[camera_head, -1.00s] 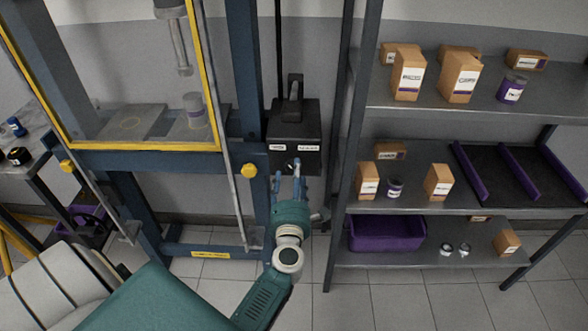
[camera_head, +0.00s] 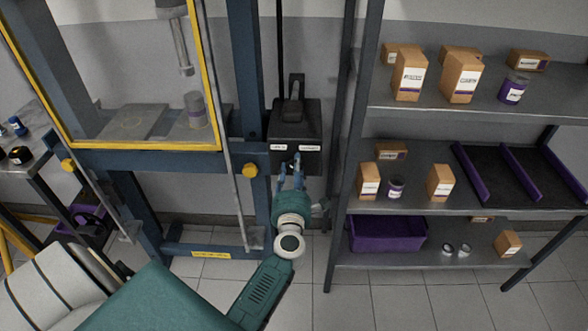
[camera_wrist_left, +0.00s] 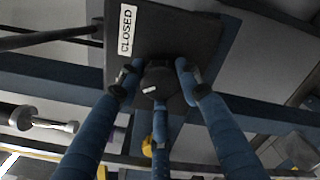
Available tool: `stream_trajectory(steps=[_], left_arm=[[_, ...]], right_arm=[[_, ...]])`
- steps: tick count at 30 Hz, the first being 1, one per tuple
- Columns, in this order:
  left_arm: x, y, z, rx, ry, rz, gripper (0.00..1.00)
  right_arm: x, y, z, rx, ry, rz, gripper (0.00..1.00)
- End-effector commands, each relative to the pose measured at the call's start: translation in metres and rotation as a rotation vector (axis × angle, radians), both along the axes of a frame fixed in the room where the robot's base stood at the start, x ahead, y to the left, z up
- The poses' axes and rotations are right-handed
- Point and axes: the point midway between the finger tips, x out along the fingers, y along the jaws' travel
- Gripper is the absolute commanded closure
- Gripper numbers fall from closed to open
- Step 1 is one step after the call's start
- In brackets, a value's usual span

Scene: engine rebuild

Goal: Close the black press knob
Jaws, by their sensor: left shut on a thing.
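The black press control box (camera_head: 293,126) is mounted on the right post of the blue press, with two white labels on its front. The black press knob (camera_wrist_left: 158,80) stands out from this box in the left wrist view, with a small white mark on its face. The label reading CLOSED (camera_wrist_left: 127,29) is above and left of it. My left gripper (camera_head: 290,166) is at the lower front of the box. In the left wrist view its blue fingers (camera_wrist_left: 157,86) surround the knob from both sides and below, shut on it. In the head view, the fingers mostly hide the knob. My right gripper is out of view.
A grey shelf rack (camera_head: 455,202) with cartons, cans and a purple bin (camera_head: 388,234) stands close on the right. The yellow-framed press guard (camera_head: 140,147) is on the left. Yellow knobs (camera_head: 249,170) stick out from the press frame. The tiled floor between press and rack is clear.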

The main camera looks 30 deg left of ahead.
Motion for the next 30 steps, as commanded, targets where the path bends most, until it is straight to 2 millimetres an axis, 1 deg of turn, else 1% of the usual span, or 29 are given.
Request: stream_trajectory(steps=[5, 11, 30], left_arm=[[0.000, 0.000, 0.000, 0.032, 0.022, -0.001, 0.91], [0.000, -0.001, 0.001, 0.128, 0.082, -0.001, 0.91], [-0.001, -0.001, 0.001, 0.631, 0.392, -0.001, 0.91]], right_arm=[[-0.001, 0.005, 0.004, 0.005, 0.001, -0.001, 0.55], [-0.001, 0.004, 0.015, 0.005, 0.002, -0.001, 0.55], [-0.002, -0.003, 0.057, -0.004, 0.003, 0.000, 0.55]])
